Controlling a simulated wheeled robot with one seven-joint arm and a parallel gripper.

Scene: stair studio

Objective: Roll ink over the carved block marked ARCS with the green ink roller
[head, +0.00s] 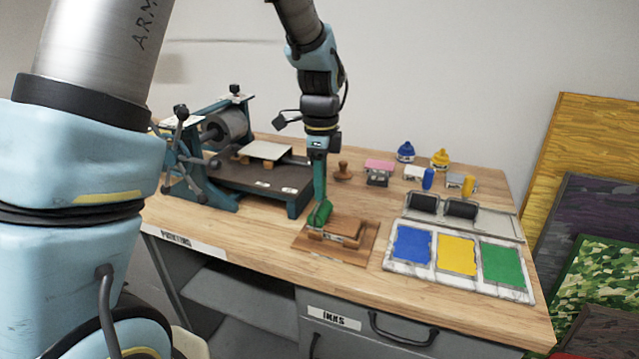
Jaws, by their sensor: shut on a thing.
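My gripper (318,158) points down over the middle of the wooden table and is shut on the green ink roller. The green ink roller (320,211) has a green handle and a green roll, which is low at the left side of the carved block. The carved block (345,228) is brown and lies on a flat wooden board (358,256) near the table's front edge. Its marking is too small to read. I cannot tell whether the roll touches the block.
A printing press (240,165) stands at the left. An ink tray (438,273) with blue, yellow and green pads lies at the right. Behind are a wooden-handled stamp (343,171), a pink-topped block (379,166), blue (405,152) and yellow (440,159) bottles, and blue (428,178) and yellow (468,186) rollers.

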